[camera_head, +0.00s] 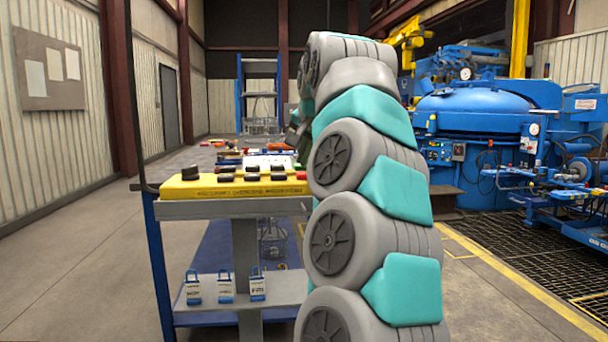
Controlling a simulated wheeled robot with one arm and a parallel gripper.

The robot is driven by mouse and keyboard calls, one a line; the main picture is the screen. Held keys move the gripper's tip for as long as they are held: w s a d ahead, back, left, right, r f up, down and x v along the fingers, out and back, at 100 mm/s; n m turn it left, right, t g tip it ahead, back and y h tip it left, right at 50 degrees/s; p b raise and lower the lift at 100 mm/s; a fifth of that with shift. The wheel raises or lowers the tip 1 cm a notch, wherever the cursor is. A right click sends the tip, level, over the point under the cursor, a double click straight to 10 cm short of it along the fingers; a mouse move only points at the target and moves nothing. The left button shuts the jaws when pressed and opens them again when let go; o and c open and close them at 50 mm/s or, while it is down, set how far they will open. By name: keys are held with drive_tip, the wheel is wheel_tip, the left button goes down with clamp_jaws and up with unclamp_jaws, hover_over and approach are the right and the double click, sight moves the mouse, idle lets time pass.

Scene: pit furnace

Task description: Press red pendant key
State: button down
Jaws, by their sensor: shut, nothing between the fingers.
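A long yellow pendant (215,187) lies on the near edge of a grey cart top, with lettering along its front face. A row of black keys and knobs stands along its top. A small red key (302,176) shows at its right end, right against my arm's outline in the picture. My arm rises on the right and bends away over the cart. A dark part of my gripper (297,133) shows just left of the arm, above and beyond the pendant. It is shut and empty; its fingertips are mostly hidden, and I see no contact with the red key.
Behind the pendant, a bench (215,150) carries small coloured items and a white sheet. A blue furnace (480,125) stands at the right over floor grating. The floor at left is clear.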

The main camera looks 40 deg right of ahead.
sight(304, 174)
drive_tip(key=shift+f+b, duration=0.4)
drive_tip(key=shift+f, duration=0.05)
drive_tip(key=shift+f+b, duration=0.45)
idle(0.6)
drive_tip(key=shift+r, duration=0.15)
drive_tip(key=shift+r+p, duration=0.7)
drive_tip(key=shift+r, duration=0.05)
wheel_tip(304, 174, up, 5)
drive_tip(key=p, duration=0.4)
drive_tip(key=shift+r, duration=0.1)
idle(0.8)
